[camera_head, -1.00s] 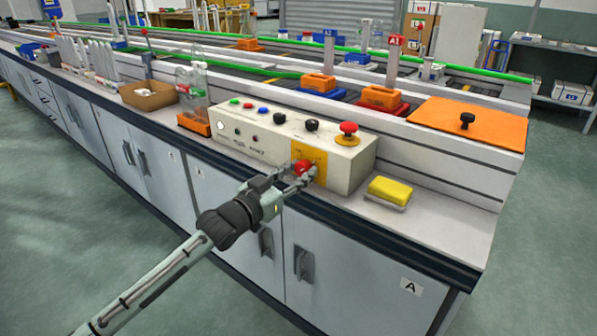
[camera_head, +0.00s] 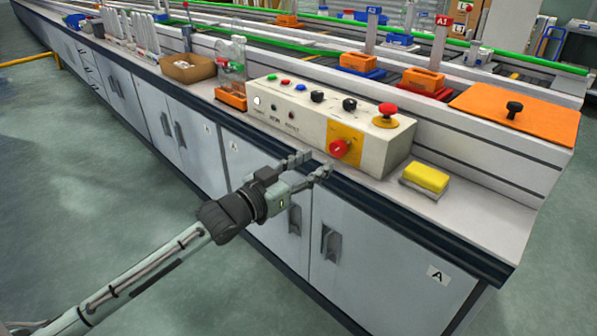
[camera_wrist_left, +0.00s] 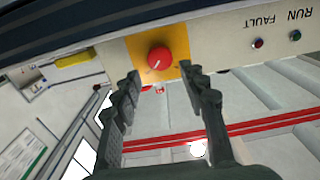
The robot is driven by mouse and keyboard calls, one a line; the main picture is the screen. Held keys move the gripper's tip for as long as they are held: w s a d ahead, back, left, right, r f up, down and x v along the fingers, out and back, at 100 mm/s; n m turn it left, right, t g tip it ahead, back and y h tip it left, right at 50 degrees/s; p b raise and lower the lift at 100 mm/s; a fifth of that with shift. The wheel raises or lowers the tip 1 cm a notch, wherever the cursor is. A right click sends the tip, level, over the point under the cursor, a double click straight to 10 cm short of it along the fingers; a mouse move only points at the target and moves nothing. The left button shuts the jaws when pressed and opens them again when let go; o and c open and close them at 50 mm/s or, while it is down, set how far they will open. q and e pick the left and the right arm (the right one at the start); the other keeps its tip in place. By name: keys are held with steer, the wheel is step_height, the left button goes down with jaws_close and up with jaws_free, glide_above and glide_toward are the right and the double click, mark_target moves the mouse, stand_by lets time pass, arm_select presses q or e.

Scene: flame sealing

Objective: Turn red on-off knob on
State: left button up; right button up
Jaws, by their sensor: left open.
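The red on-off knob (camera_head: 339,149) sits on a yellow plate (camera_head: 345,136) on the front face of the cream control box (camera_head: 310,128). In the left wrist view the knob (camera_wrist_left: 159,59) shows a pale pointer line and is ahead of the fingers. My left gripper (camera_head: 314,164) is open and empty. It is in front of the box, to the left of and a little below the knob, apart from it. In the left wrist view its fingers (camera_wrist_left: 160,85) are spread below the knob. My right gripper is not in view.
A red mushroom button (camera_head: 388,111) and several small knobs and buttons are on top of the box. A yellow sponge (camera_head: 426,178) lies to its right. An orange holder with bottles (camera_head: 231,94) stands to its left. The bench's dark front edge (camera_head: 370,205) runs below.

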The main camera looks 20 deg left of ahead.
arm_select(q)
steer(key=v, duration=0.5)
steer(key=shift+f, duration=0.1)
stand_by(0.3)
steer(key=s+a+f+n+g+y, duration=0.1)
steer(key=s+a+f+g+y, duration=0.15)
steer(key=f, duration=0.85)
steer(key=s+a+f+n+g+y, duration=0.1)
steer(key=s+f+g+y, duration=0.25)
steer(key=f, duration=0.75)
steer(key=s+f+g+y, duration=0.1)
steer(key=s+f+g, duration=0.7)
steer(key=s+f, duration=0.9)
steer(key=shift+s+d+n, duration=0.3)
steer(key=shift+s, duration=0.6)
